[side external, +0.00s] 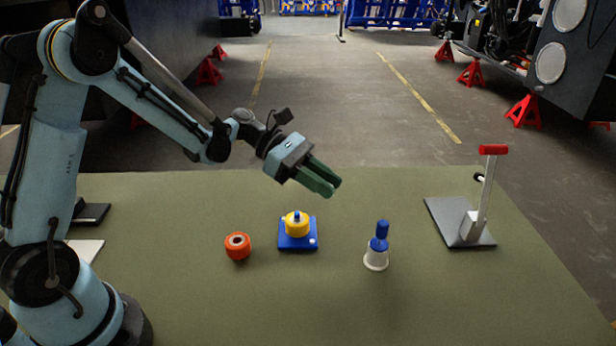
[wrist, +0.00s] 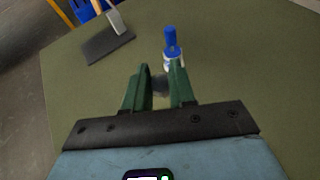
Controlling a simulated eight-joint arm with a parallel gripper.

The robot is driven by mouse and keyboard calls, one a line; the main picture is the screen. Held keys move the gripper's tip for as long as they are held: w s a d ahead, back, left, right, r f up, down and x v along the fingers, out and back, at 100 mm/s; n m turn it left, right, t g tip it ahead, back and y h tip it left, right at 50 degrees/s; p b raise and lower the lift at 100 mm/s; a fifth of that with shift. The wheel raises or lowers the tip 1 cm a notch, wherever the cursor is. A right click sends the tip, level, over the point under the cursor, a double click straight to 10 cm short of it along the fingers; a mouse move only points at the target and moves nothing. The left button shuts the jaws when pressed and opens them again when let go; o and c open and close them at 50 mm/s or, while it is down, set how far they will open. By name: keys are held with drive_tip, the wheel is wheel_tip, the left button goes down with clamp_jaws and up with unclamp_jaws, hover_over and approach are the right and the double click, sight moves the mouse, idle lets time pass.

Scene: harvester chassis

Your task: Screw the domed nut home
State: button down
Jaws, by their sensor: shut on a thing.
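My gripper (side external: 328,190) is in the air above the mat, behind and to the right of the blue block (side external: 297,243). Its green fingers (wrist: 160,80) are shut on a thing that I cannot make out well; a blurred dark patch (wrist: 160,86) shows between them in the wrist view. The blue block carries a yellow round piece (side external: 297,224) with a blue stud rising from its middle. An orange-red round piece (side external: 237,246) with a hole in its top lies to the left of the block. I cannot tell for sure which piece is the domed nut.
A white cup-shaped piece with a blue handle (side external: 379,237) stands upright at right of centre; it also shows in the wrist view (wrist: 170,45). A grey plate (side external: 446,221) with a red-topped lever (side external: 492,150) stands farther right. The mat's front is clear.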

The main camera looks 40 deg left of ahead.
drive_tip(key=s+a, duration=0.3)
drive_tip(key=a, duration=0.1)
drive_tip(key=shift+s+a+r, duration=0.1)
drive_tip(key=shift+s+a, duration=0.15)
drive_tip(key=shift+s, duration=0.15)
drive_tip(key=shift+f, duration=2.2)
drive_tip(key=shift+f, duration=0.3)
drive_tip(key=shift+f, duration=0.3)
drive_tip(key=shift+f, duration=0.55)
idle(0.9)
drive_tip(key=c, duration=0.8)
unclamp_jaws()
drive_tip(key=shift+c, duration=0.2)
